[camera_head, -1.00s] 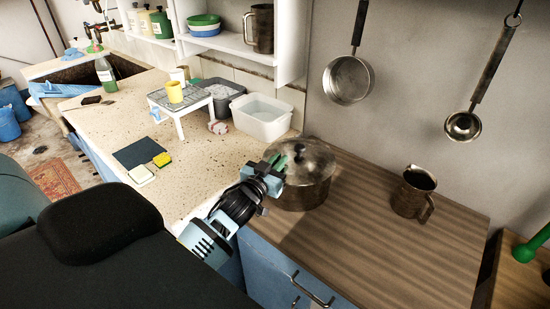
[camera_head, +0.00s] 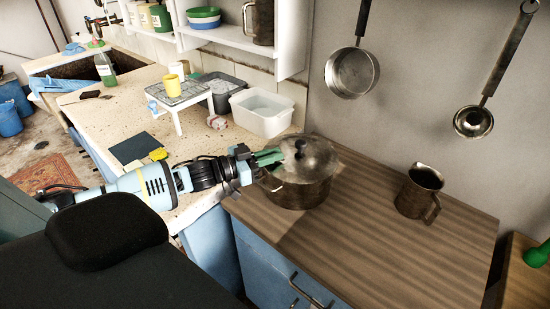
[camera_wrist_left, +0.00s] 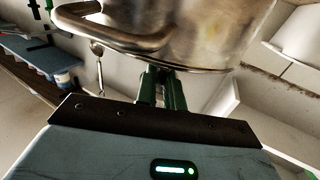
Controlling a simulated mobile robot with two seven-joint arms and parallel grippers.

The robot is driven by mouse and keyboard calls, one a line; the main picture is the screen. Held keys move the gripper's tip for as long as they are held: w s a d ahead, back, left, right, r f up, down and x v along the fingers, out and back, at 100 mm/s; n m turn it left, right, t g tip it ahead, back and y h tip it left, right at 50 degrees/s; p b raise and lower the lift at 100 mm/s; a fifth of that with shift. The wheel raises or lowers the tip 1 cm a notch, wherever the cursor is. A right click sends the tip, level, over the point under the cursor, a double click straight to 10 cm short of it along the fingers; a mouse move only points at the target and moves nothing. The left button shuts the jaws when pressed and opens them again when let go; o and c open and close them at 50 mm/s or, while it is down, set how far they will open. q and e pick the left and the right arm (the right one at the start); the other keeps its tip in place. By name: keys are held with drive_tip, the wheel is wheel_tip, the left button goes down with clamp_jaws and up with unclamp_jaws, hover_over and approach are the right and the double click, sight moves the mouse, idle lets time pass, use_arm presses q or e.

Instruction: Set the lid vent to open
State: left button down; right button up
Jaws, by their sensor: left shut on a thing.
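A brown metal pot (camera_head: 300,195) stands on the wooden counter with its domed lid (camera_head: 318,155) on and a dark knob on top. My left gripper (camera_head: 270,157) comes in from the left, its green fingers at the lid's left edge. In the left wrist view the fingers (camera_wrist_left: 161,88) are close together at the metal rim of the pot (camera_wrist_left: 205,35), near a loop handle (camera_wrist_left: 110,30). They are shut on a small part at the lid, apparently the lid vent; the fingers hide it, and its setting cannot be read. My right gripper is not in view.
A metal jug (camera_head: 418,193) stands right of the pot on the wooden counter (camera_head: 370,235), with clear room between. A white tub (camera_head: 262,112) and a small rack (camera_head: 183,92) stand behind on the left. A pan (camera_head: 352,72) and a ladle (camera_head: 473,121) hang above.

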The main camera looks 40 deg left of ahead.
use_arm(q)
drive_tip(key=shift+m+g+h, duration=0.3)
drive_tip(key=shift+h, duration=0.1)
drive_tip(key=shift+d, duration=0.1)
drive_tip(key=c, duration=1.6)
unclamp_jaws()
drive_tip(key=shift+s+a+f, duration=0.1)
drive_tip(key=shift+s+a, duration=0.2)
drive_tip(key=shift+s, duration=0.15)
drive_tip(key=v, duration=0.6)
drive_tip(key=shift+s, duration=0.3)
drive_tip(key=shift+a, duration=0.15)
